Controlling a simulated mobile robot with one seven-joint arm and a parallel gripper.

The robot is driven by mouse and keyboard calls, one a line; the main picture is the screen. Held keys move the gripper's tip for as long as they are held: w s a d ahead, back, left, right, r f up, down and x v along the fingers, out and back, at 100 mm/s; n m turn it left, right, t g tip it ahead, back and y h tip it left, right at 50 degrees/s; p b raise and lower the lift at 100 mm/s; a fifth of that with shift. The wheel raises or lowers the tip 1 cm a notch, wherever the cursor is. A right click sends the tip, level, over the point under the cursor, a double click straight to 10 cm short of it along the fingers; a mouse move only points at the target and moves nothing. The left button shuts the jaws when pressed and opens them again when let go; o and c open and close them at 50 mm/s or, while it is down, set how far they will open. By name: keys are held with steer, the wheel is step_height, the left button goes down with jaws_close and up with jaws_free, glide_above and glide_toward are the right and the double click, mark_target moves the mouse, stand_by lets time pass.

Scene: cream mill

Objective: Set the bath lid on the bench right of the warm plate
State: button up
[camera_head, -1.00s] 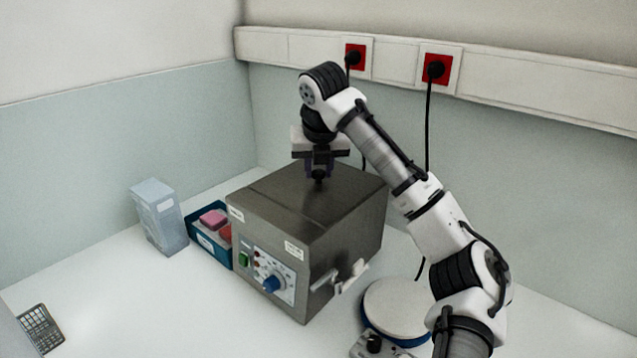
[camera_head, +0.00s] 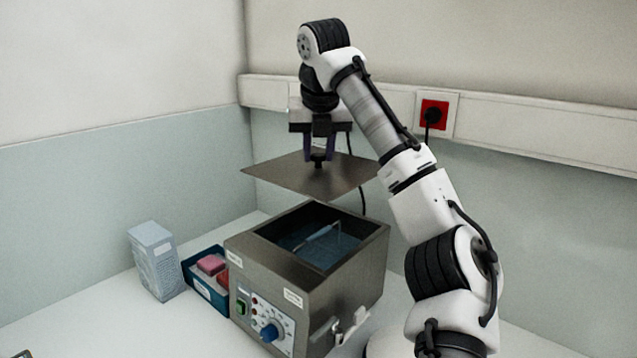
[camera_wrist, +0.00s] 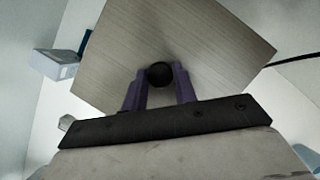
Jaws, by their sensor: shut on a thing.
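The bath lid (camera_head: 288,176) is a flat, thin metal plate with a small black knob in its middle. My gripper (camera_head: 319,158) is shut on that knob and holds the lid roughly level in the air above the bath (camera_head: 275,287). The wrist view shows the black knob between my purple fingers (camera_wrist: 160,88), with the lid (camera_wrist: 195,45) beyond. The bath is a grey metal box, open at the top, with blue water and a metal handle inside. The warm plate (camera_head: 378,345) is mostly hidden behind my arm at the bottom edge; only a sliver seems to show.
Left of the bath, a blue tray (camera_head: 207,289) holds pink and red items, and a pale box (camera_head: 155,262) stands beside it. A red wall socket (camera_head: 433,113) with a black cable is on the back wall. A white tap juts from the bath's right side.

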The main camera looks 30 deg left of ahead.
mark_target(318, 156)
step_height(318, 156, up, 6)
steer(key=shift+p, duration=0.5)
steer(key=shift+r+p, duration=1.2)
steer(key=shift+p, duration=0.2)
steer(key=shift+f, duration=0.15)
